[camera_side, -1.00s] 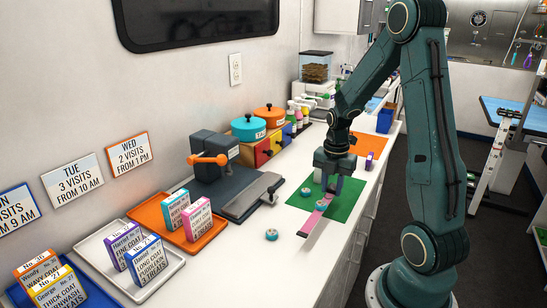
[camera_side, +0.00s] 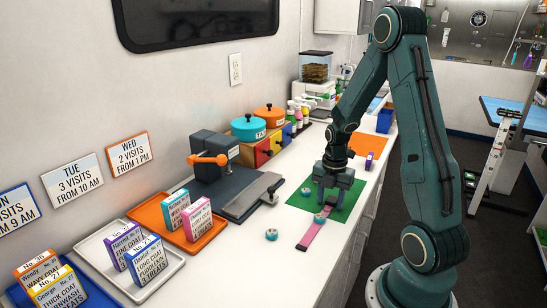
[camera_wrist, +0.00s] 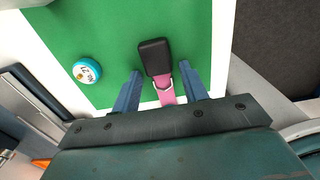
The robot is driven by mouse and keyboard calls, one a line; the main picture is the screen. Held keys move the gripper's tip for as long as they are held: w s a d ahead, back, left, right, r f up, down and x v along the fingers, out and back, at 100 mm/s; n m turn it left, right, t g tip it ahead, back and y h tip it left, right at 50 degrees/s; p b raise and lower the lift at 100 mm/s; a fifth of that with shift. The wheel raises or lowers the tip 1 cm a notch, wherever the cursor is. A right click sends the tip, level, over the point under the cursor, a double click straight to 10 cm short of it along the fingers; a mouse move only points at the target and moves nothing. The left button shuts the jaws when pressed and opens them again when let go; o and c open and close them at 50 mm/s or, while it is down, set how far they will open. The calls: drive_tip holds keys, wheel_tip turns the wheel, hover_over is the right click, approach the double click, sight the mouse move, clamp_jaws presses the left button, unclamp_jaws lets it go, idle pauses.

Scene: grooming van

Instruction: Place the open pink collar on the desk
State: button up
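The pink collar (camera_side: 311,234) lies open as a long strip, across the near edge of the green mat (camera_side: 296,201) and onto the white desk (camera_side: 253,262). My gripper (camera_side: 331,203) is just above the mat at the collar's far end. In the wrist view its two blue fingers (camera_wrist: 159,72) are spread apart. The collar's black buckle end and pink strap (camera_wrist: 166,96) lie between them, with gaps on both sides. The far part of the collar is hidden by my gripper in the side view.
Round teal-rimmed tags lie on the mat (camera_side: 306,190), by the collar (camera_side: 320,218) and on the desk (camera_side: 271,234). A grey press-like device (camera_side: 240,197) stands left of the mat. An orange tray (camera_side: 150,217) and a white tray (camera_side: 105,265) hold boxes.

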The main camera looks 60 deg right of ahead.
drive_tip(key=shift+o, duration=0.2)
drive_tip(key=shift+r, duration=0.1)
wheel_tip(320, 180, up, 12)
idle(0.8)
idle(0.5)
drive_tip(key=a+r+m+t+h, duration=0.1)
drive_tip(key=a+r+m, duration=0.3)
drive_tip(key=a, duration=0.2)
drive_tip(key=a+r+m+t, duration=0.1)
drive_tip(key=a+r+m, duration=0.3)
drive_tip(key=a, duration=0.3)
drive_tip(key=s+a+r+m+t+y, duration=0.1)
drive_tip(key=s+a+r+m+t, duration=0.2)
drive_tip(key=s+a+m, duration=0.5)
drive_tip(key=shift+a+m+t, duration=0.3)
drive_tip(key=shift+a+m, duration=0.7)
drive_tip(key=shift+a, duration=0.35)
